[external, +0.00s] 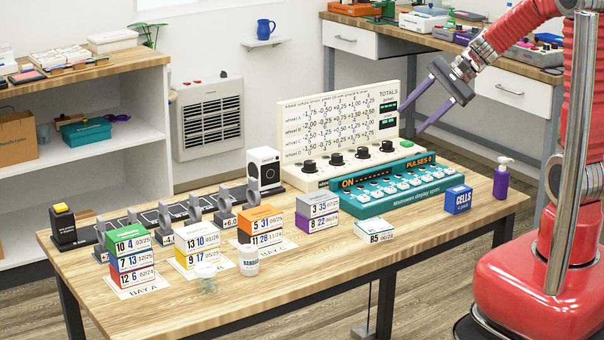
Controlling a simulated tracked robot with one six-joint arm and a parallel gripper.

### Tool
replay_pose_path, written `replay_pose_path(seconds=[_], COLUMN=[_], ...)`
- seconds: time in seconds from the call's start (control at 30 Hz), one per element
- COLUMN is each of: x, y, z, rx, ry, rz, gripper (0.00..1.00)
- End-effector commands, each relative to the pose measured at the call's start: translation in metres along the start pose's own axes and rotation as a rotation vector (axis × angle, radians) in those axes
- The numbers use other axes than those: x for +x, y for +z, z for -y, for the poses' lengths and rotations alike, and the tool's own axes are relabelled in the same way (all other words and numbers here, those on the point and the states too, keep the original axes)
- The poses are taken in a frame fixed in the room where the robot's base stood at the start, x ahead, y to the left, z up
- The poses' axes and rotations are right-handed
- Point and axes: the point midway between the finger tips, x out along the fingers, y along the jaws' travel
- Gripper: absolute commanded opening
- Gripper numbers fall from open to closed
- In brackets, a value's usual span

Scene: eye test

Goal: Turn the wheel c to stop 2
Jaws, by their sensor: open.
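A white console (405,152) stands at the back of the table with a row of black knobs on its top, and a green button (407,144) at the right end. The knobs' labels are too small to read; the third knob from the left (362,153) may be wheel c. Its pointer and stop cannot be made out. Behind the knobs rises a white board (340,118) with rows of numbers marked by wheel and a TOTALS display (388,107). My gripper (411,121) is open and empty, above and right of the knobs, its fingers pointing down-left.
A teal switch box (400,194) stands right in front of the console. A blue CELLS box (458,199) and purple bottle (501,182) stand right.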

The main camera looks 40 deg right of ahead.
Motion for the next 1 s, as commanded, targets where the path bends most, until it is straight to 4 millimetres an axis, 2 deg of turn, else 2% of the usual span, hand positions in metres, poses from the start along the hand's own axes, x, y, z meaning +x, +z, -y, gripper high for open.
replay_pose_path(seconds=[0.3,0.53,0.77,0.9,1.0], x=[0.033,0.053,0.071,0.08,0.085], y=[-0.07,-0.133,-0.204,-0.25,-0.278], z=[0.032,0.045,0.044,0.036,0.029], rx=[0.391,0.67,0.949,1.114,1.211], ry=[-0.155,-0.276,-0.405,-0.487,-0.539], rz=[0.065,0.101,0.131,0.145,0.152], gripper=[0.45,0.45,0.45,0.45,0.45])
